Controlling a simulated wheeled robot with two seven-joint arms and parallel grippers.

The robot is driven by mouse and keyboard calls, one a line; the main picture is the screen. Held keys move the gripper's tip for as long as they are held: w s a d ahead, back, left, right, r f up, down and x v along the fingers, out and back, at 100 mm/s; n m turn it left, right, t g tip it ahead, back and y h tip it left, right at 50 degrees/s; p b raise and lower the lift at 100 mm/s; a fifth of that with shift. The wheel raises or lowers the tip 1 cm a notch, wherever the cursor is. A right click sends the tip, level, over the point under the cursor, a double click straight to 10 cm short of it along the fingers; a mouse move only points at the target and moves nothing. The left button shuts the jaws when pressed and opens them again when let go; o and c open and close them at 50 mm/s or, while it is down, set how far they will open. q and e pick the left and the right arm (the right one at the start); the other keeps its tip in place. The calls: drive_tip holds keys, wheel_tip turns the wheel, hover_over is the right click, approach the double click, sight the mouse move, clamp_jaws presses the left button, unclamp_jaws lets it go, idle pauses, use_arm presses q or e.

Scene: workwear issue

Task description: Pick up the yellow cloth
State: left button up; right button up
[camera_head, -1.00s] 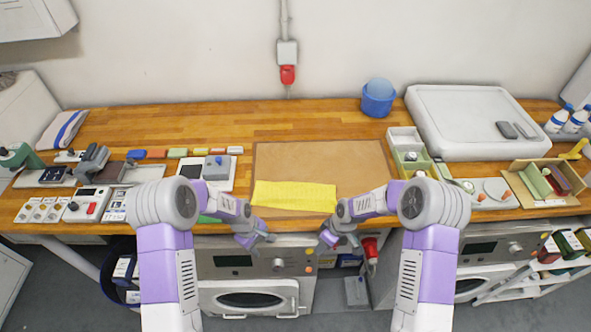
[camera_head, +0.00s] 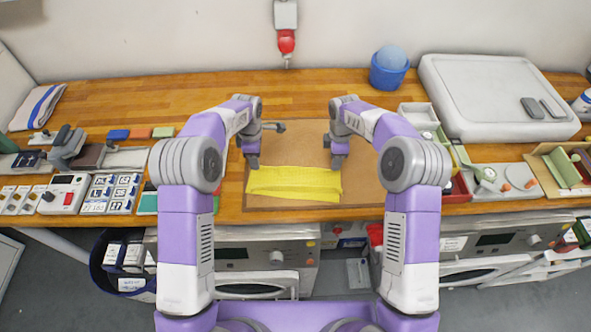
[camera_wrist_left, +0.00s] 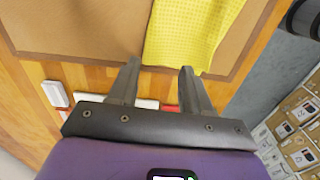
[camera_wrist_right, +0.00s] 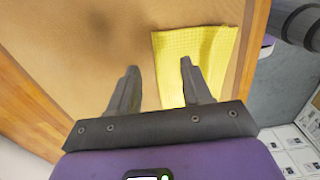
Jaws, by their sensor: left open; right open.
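The yellow cloth (camera_head: 293,183) lies flat on a brown mat (camera_head: 290,150) near the front edge of the wooden table, with a fold along its length. My left gripper (camera_head: 252,163) is open above the cloth's far left corner. In the left wrist view the cloth (camera_wrist_left: 190,35) reaches up to the open fingers (camera_wrist_left: 157,75). My right gripper (camera_head: 339,163) is open near the far right corner. In the right wrist view the cloth (camera_wrist_right: 190,60) lies behind and beside one finger of the open jaw (camera_wrist_right: 159,70). Neither gripper holds it.
Label cards (camera_head: 110,193) and small tools crowd the table on the left. Open boxes (camera_head: 455,188) sit right of the mat.

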sight(258, 173)
use_arm(q)
wheel_tip(258, 173, down, 5)
drive_tip(key=shift+r, duration=0.1)
use_arm(e)
wheel_tip(258, 173, down, 5)
drive_tip(key=shift+r, duration=0.1)
use_arm(q)
drive_tip(key=shift+f+b, duration=0.45)
use_arm(e)
drive_tip(key=shift+f, duration=0.4)
use_arm(q)
drive_tip(key=shift+f, duration=0.2)
use_arm(e)
drive_tip(key=shift+f, duration=0.15)
use_arm(q)
drive_tip(key=shift+c, duration=0.3)
use_arm(e)
drive_tip(key=shift+c, duration=0.3)
use_arm(q)
clamp_jaws()
use_arm(e)
clamp_jaws()
use_arm(q)
drive_tip(key=shift+s+f, duration=0.1)
use_arm(e)
drive_tip(key=shift+s, duration=0.1)
